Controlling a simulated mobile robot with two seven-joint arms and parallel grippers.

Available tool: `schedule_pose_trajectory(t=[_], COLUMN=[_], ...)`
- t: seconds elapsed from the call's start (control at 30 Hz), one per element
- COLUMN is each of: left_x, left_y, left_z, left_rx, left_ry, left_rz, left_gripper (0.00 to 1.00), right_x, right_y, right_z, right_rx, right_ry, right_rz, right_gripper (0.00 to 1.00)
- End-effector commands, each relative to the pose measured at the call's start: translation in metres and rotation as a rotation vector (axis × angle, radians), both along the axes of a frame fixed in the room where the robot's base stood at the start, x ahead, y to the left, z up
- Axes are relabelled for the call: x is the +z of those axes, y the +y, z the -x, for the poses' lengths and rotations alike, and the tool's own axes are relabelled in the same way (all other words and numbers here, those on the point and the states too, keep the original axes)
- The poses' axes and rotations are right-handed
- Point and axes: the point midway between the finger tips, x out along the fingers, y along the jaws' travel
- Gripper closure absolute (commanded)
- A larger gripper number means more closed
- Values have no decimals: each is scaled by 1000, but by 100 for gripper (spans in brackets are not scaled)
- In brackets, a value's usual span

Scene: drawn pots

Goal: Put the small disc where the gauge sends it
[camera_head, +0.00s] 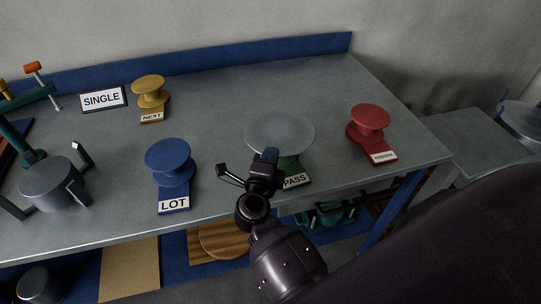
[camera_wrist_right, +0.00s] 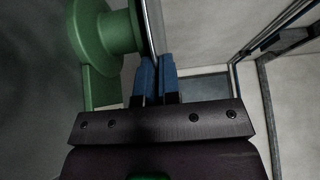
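A pale grey disc (camera_head: 279,130) lies flat over the green stand (camera_head: 289,163) labelled PASS, at the middle of the table. My right gripper (camera_head: 267,156) is at the disc's near edge. In the right wrist view its blue fingertips (camera_wrist_right: 157,78) are close together with the thin disc (camera_wrist_right: 153,28) edge-on between them. The green stand (camera_wrist_right: 104,32) shows right beside the disc's face; I cannot tell if they touch. A teal fixture (camera_head: 28,92) with an orange handle stands at the far left, possibly the gauge. My left gripper is not in view.
A blue stand (camera_head: 168,158) labelled LOT, a yellow stand (camera_head: 149,89) labelled NEXT and a red stand (camera_head: 370,120) with an unreadable label look empty. A SINGLE sign (camera_head: 102,99) stands behind. A grey drum with dark bars (camera_head: 48,185) is at left.

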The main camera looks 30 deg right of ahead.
Motion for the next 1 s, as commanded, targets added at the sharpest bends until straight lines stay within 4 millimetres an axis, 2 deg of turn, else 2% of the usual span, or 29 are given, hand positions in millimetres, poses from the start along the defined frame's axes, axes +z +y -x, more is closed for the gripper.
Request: schedule_pose_trajectory(t=[1.0], left_x=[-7], left_y=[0], left_z=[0], left_rx=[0], left_ry=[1], left_rz=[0], left_gripper=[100], right_x=[-11], right_y=[0], right_z=[0], right_rx=[0], right_ry=[-1], right_rz=[1], right_gripper=[100])
